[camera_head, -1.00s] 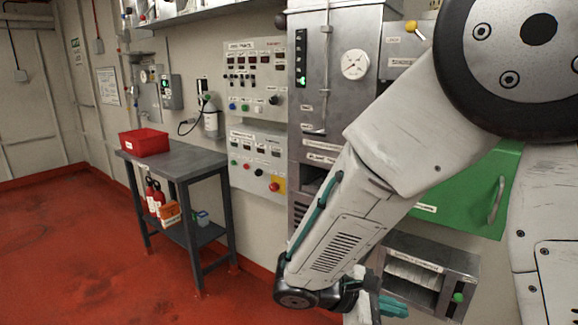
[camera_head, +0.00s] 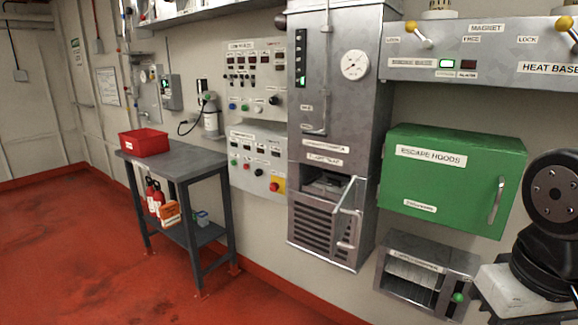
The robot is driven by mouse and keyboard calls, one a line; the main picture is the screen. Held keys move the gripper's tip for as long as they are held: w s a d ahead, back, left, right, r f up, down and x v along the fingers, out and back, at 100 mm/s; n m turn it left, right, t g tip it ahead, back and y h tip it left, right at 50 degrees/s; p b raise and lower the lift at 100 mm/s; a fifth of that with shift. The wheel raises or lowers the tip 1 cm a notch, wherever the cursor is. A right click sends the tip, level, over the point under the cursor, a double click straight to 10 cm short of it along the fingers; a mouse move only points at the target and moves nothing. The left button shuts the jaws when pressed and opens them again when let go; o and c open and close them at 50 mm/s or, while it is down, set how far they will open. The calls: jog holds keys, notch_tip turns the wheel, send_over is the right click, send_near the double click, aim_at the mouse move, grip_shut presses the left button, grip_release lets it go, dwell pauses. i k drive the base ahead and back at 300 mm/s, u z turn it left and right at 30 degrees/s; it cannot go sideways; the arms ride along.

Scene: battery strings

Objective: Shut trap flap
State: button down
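The tall metal cabinet (camera_head: 345,110) stands against the wall near the middle of the view. Low on its front, under small labels, is a dark rectangular opening (camera_head: 326,183). A pale metal bar handle (camera_head: 349,208) sticks out at the right side of this opening, above and beside a louvred panel (camera_head: 312,222). The opening is uncovered, so the flap appears open; its exact plate and hinge are hard to make out. My gripper is not in view; only a dark joint and pale part of my arm show at the right edge.
A green escape hoods box (camera_head: 440,165) hangs right of the cabinet, with an open-fronted metal box (camera_head: 422,275) below it. Control panels (camera_head: 257,160) are on the left. A grey table (camera_head: 182,157) holds a red bin (camera_head: 143,142). The red floor (camera_head: 80,250) is clear at left.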

aim_at(342, 215)
jog(key=u, duration=0.05)
jog(key=k, duration=0.5)
jog(key=u, duration=0.7)
jog(key=i, duration=0.8)
jog(key=z, duration=0.75)
